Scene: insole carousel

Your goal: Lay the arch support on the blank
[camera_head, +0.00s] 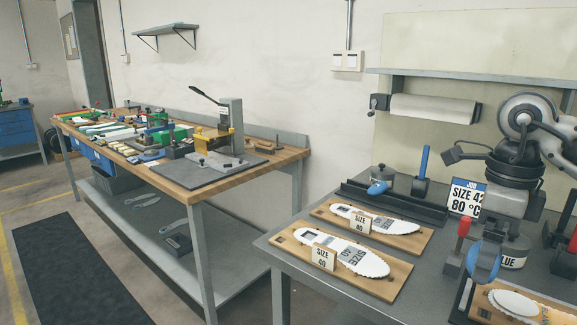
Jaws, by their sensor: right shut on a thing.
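My right gripper (489,244) reaches down from the right side of the head view and is shut on a blue rounded piece (483,266), which looks like the arch support. It is held upright over the right part of the grey bench. At the lower right corner a white insole blank (513,302) lies on a wooden board (486,314); it is cut off by the picture edge. The held piece is above and left of this blank, apart from it in the picture. My left gripper is not in view.
Two wooden boards with white blanks marked size 40 (345,255) (375,219) lie left on the grey bench (290,262). A red-handled tool (462,236), a glue pot (514,256), a job sign (466,197) and a dark rack (395,201) stand near. A wooden workbench (185,178) is farther left.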

